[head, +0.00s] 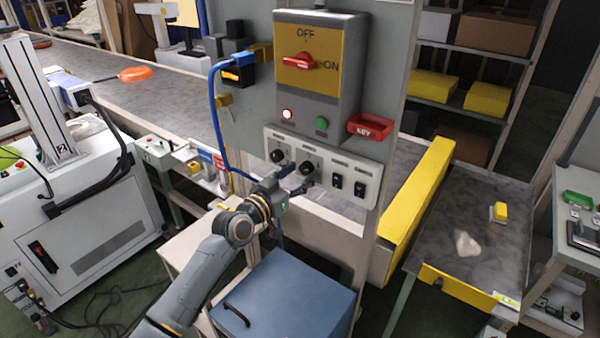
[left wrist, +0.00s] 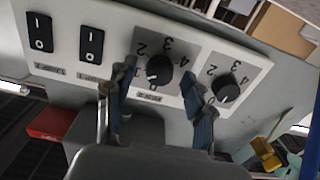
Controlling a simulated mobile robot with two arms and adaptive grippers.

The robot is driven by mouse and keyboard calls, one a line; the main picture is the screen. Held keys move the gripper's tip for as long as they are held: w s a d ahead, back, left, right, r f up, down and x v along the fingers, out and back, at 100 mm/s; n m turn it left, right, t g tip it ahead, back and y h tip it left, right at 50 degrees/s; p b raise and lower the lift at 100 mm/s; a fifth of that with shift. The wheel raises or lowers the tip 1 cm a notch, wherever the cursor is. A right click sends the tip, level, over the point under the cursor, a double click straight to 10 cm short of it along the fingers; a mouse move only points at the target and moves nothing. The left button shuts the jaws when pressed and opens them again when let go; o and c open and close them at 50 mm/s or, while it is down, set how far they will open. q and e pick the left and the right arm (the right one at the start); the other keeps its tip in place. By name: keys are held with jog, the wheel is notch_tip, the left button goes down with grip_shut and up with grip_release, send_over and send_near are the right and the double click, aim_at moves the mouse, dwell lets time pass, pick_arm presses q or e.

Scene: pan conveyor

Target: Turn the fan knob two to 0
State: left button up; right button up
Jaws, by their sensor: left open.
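The control panel (head: 325,170) has two black knobs in a row. The right-hand knob in the head view (head: 306,168), beside the switches, shows in the left wrist view as the nearer middle knob (left wrist: 159,70). Its white mark points to the lower left in that upside-down view, near the 0 and 1 end of its dial. My left gripper (head: 293,179) is open at the panel. In the left wrist view its fingers (left wrist: 159,82) stand on either side of this knob, with no clear contact. The other knob (head: 277,156) is also in the wrist view (left wrist: 224,88).
Two black rocker switches (head: 347,186) sit right of the knobs. A blue cable (head: 216,125) hangs left. A blue cabinet (head: 285,295) stands below.

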pick_arm(q)
jog(key=shift+w+d, duration=0.15)
jog(key=shift+w, duration=0.1)
grip_shut()
jog(key=shift+n, duration=0.3)
jog(key=n, duration=0.5)
jog(key=shift+s, duration=0.1)
jog(key=n, duration=0.6)
jog(key=shift+n, duration=0.3)
dwell(0.3)
